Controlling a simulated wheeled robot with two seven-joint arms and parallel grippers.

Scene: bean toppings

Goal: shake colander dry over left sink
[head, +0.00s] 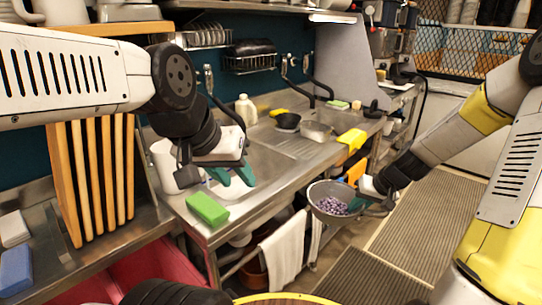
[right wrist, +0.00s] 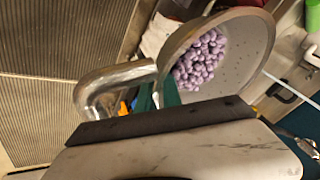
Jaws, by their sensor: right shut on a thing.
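A grey metal colander (head: 320,190) with purple beans (head: 331,205) inside hangs in the air in front of the counter, at the right arm's end. My right gripper (head: 362,200) is shut on the colander's handle. In the right wrist view the colander (right wrist: 258,45) is tilted in the picture, with the purple beans (right wrist: 201,60) gathered at one side and its looped handle (right wrist: 105,85) near the gripper. My left gripper (head: 234,179) is open and empty over the left sink (head: 265,165), which it partly hides. The colander is to the right of this sink and outside it.
A green sponge (head: 208,208) lies on the counter's near left corner. A white bottle (head: 246,110) stands behind the left sink. A dark pan (head: 288,121), a metal pot (head: 316,131) and a yellow cloth (head: 352,139) are further right. A white towel (head: 283,250) hangs on the front rail.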

